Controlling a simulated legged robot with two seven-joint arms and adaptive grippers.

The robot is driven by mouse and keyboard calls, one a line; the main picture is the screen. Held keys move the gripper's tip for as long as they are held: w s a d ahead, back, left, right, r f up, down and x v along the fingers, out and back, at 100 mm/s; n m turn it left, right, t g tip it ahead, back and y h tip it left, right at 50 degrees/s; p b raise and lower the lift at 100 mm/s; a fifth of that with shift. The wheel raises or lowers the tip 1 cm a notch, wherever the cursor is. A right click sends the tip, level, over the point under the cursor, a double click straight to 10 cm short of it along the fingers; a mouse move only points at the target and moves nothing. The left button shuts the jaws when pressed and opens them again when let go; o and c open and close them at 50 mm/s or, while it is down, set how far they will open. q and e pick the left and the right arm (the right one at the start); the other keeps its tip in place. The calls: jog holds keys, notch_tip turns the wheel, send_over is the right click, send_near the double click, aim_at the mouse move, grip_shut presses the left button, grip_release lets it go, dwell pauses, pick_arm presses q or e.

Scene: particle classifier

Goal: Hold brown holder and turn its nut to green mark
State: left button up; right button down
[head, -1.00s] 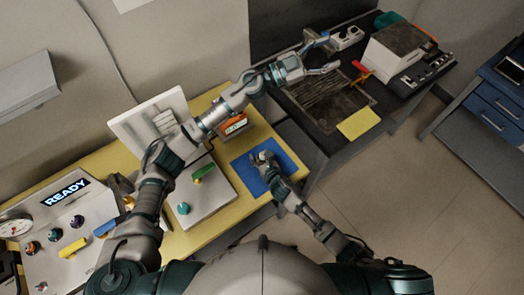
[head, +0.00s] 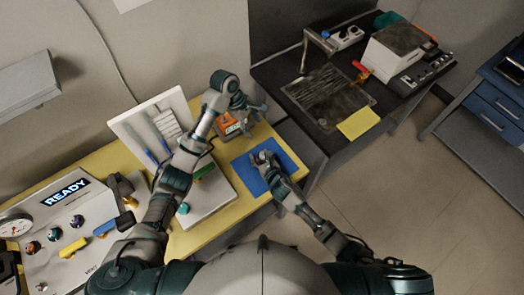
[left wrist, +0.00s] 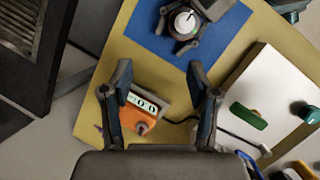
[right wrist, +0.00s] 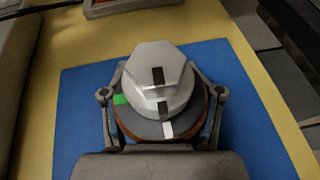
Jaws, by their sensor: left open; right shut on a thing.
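The brown holder (right wrist: 207,122) sits on the blue mat, its brown rim showing around a dark grey disc. The pale hexagonal nut (right wrist: 175,62) sits on top, with black marks on its top and lower side. The disc has a green mark (right wrist: 121,99) at left and a white mark (right wrist: 168,129) at the bottom; the nut's black side mark lines up roughly with the white one. My right gripper (right wrist: 161,96) is shut on the holder from both sides. My left gripper (head: 252,107) is open and empty above the orange device, apart from the nut.
The orange device (left wrist: 138,118) with a small display lies below my left fingers. The blue mat (head: 243,170) is on the yellow table (head: 200,240). A white panel (left wrist: 270,85) with green and teal knobs lies beside it. A dark table (head: 290,70) stands at right.

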aim_at(263, 153)
jog(key=shift+f, duration=0.15)
pick_arm(q)
jog(key=shift+g, duration=0.7)
jog(key=s+x, duration=0.1)
jog(key=x, duration=0.7)
jog(key=s+x, duration=0.1)
jog(key=x, duration=0.3)
jog(key=shift+s+a, duration=0.2)
jog(key=shift+s, duration=0.15)
grip_shut()
jog(key=shift+m, duration=0.5)
